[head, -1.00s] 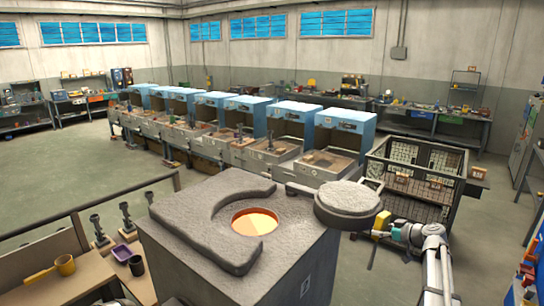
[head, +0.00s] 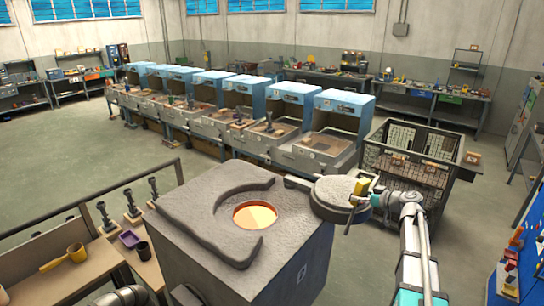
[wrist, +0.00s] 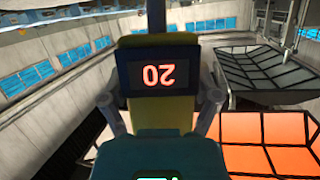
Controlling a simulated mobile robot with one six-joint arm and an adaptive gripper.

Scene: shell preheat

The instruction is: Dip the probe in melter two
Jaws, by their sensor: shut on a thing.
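The probe (head: 362,186) is a yellow-bodied device with a dark display. In the wrist view the probe (wrist: 158,110) shows a red "20", upside down. My gripper (head: 369,197) is shut on it; its fingers (wrist: 160,98) press both sides of the body. The melter (head: 290,240) is a grey block with a round opening glowing orange (head: 255,215) in its top. Its round lid (head: 335,192) is swung aside to the right. In the head view the probe overlaps the lid, right of the opening. The side label is too small to read, and the probe's tip is hard to make out.
A raised curved rim (head: 190,215) borders the opening on the left. A wire cage cart (head: 412,165) stands behind the lid. A bench (head: 75,275) with a yellow ladle (head: 76,252) is at the left. Blue-hooded stations (head: 290,95) line the back.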

